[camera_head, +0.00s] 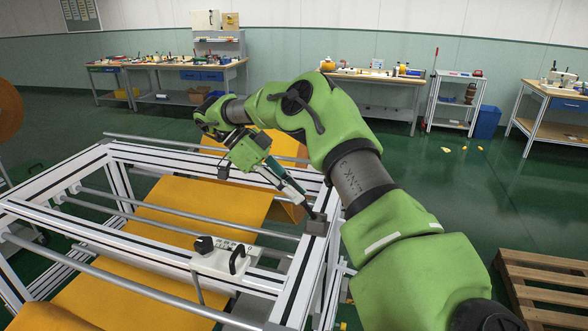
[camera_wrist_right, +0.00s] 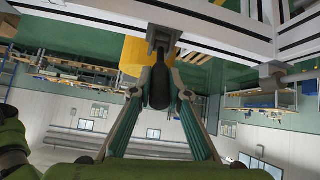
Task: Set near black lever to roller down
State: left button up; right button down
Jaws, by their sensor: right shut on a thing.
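The black lever (camera_wrist_right: 159,92) shows in the right wrist view, joined to a grey metal bracket (camera_wrist_right: 162,35) on the white frame. My right gripper (camera_wrist_right: 160,78) has its two fingers on either side of the lever and is shut on it. In the head view my right gripper (camera_head: 306,205) reaches the frame's right rail beside a grey block (camera_head: 316,226); the lever itself is mostly hidden there. Grey rollers (camera_head: 185,222) cross the frame above orange felt (camera_head: 205,197). I cannot tell the roller's height setting. My left gripper is not in view.
The white frame (camera_head: 310,262) holds a white control box (camera_head: 215,262) with a black knob and a black handle. A wooden pallet (camera_head: 545,285) lies at the right. Workbenches (camera_head: 375,76) stand along the far wall. Green floor between is mostly open.

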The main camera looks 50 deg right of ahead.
jog(key=shift+a+f, duration=0.1)
jog(key=shift+f, duration=0.1)
jog(key=c, duration=1.9)
grip_release()
jog(key=shift+r, duration=0.2)
